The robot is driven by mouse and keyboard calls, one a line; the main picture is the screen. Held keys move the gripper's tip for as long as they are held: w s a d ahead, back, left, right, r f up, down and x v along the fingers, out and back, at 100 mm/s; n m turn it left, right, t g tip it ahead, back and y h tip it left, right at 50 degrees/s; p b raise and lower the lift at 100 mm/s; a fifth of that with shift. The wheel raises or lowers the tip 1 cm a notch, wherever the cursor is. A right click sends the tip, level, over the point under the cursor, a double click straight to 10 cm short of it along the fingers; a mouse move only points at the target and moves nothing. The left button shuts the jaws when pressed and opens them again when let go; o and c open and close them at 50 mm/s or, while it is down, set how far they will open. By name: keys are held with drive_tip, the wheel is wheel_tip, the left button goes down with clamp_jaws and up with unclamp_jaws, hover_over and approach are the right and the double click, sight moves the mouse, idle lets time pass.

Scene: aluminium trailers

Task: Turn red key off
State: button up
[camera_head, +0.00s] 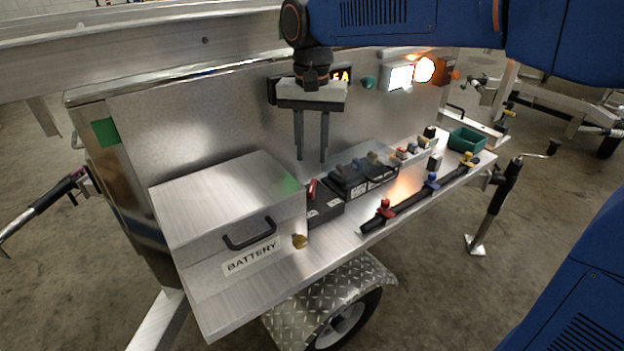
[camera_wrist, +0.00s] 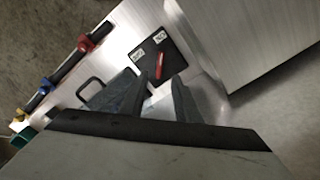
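The red key (camera_head: 312,187) stands on top of a small black switch box (camera_head: 327,212), just right of the metal battery box. In the wrist view the red key (camera_wrist: 159,66) is a narrow red handle on the black box (camera_wrist: 146,50), beside two small white labels I cannot read clearly. My gripper (camera_head: 311,161) points down above the key, with its two fingers apart and nothing between them. The fingertips look a little short of the key and not touching it. In the wrist view the open fingers (camera_wrist: 161,84) flank the near side of the key.
The battery box (camera_head: 225,205) with a black handle stands close on the left. A black case (camera_head: 362,180) is right of the switch box. A black bar with coloured clamps (camera_head: 415,203) lies in front. A green bin (camera_head: 466,139) is farther right. The metal panel rises behind.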

sight(312, 185)
wheel_tip(312, 185, down, 9)
drive_tip(key=shift+r, duration=0.2)
idle(0.3)
clamp_jaws()
